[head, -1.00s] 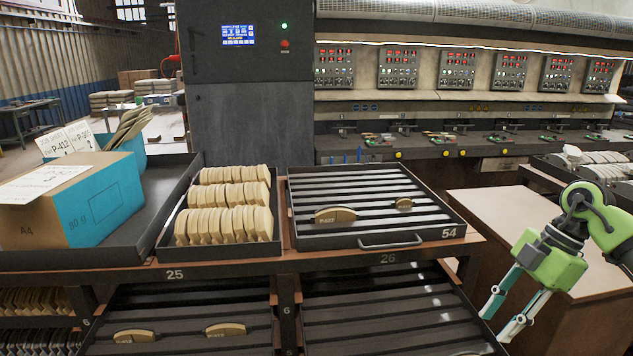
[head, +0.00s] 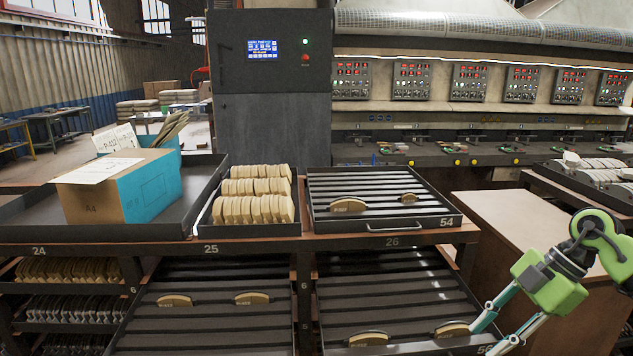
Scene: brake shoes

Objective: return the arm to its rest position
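My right arm comes in from the right edge. Its green gripper (head: 484,328) points down and left in the lower right corner, with its two teal fingers apart and nothing visible between them. The fingertips are near the right end of a lower tray (head: 385,290), close to a tan brake shoe (head: 452,329); whether they touch it I cannot tell. Another shoe (head: 368,338) lies to the left in that tray. My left gripper is not in view.
Slotted tray 54 (head: 385,226) holds two shoes on the rack top. Beside it are a tray of upright shoes (head: 254,208) and a blue-and-brown box (head: 150,190). A brown cabinet (head: 510,215) stands close behind my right arm.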

